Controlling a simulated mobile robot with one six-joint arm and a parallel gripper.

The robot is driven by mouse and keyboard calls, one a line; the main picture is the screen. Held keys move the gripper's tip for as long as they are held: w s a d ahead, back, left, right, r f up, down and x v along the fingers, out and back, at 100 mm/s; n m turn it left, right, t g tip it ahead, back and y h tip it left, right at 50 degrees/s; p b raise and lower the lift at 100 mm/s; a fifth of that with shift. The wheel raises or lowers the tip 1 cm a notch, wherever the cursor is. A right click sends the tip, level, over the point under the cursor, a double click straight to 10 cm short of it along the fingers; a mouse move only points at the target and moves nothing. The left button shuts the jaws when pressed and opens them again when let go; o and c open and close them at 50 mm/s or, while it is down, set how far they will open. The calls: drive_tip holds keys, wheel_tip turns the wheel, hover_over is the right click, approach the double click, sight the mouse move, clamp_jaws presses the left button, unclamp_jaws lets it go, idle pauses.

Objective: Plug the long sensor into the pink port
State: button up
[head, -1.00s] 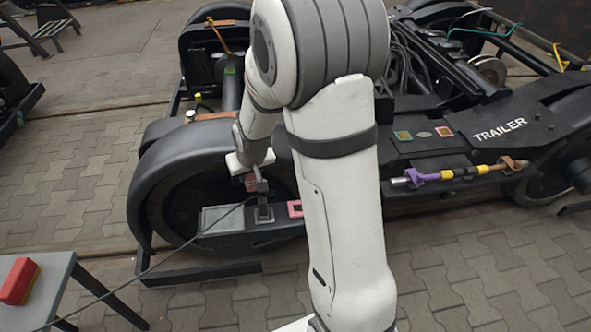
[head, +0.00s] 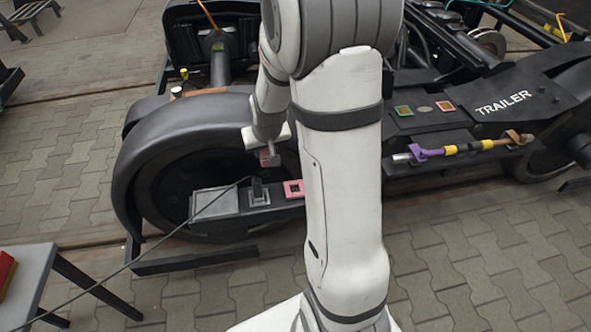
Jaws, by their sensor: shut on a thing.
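My gripper (head: 268,152) is at the end of my white arm, above and a little left of the pink port. It is shut on a small greyish-red piece (head: 269,160), apparently the long sensor, mostly hidden by the gripper; its length cannot be told. The pink port (head: 294,189) is a pink square frame with a dark opening, on the dark ledge in front of the left wheel, just left of my arm. The opening looks empty. The held piece is apart from the port.
Left of the pink port, a dark block (head: 257,185) stands at a grey-framed port (head: 258,198). A thin black cable (head: 150,250) runs from there to the lower left. A grey plate (head: 215,201) lies further left. A purple-and-yellow rod (head: 450,149) is right of my arm.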

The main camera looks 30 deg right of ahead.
drive_tip(key=s+d+f+m+b, duration=0.1)
drive_tip(key=s+d+f+b, duration=0.2)
drive_tip(key=d, duration=0.4)
wheel_tip(320, 180, down, 2)
drive_tip(key=shift+d+f+m+h+b, duration=0.2)
drive_tip(key=shift+m+h+b, duration=0.15)
drive_tip(key=shift+b, duration=0.25)
drive_tip(key=shift+f+b, duration=2.25)
drive_tip(key=shift+f, duration=0.65)
drive_tip(key=shift+s, duration=0.1)
drive_tip(key=shift+f+b, duration=0.5)
drive_tip(key=shift+b, duration=0.1)
drive_tip(key=o, duration=1)
drive_tip(key=d+p+v, duration=0.1)
drive_tip(key=p+v, duration=0.2)
drive_tip(key=v, duration=0.4)
drive_tip(key=shift+a+r, duration=0.45)
drive_tip(key=shift+a, duration=0.05)
drive_tip(key=shift+s, duration=0.1)
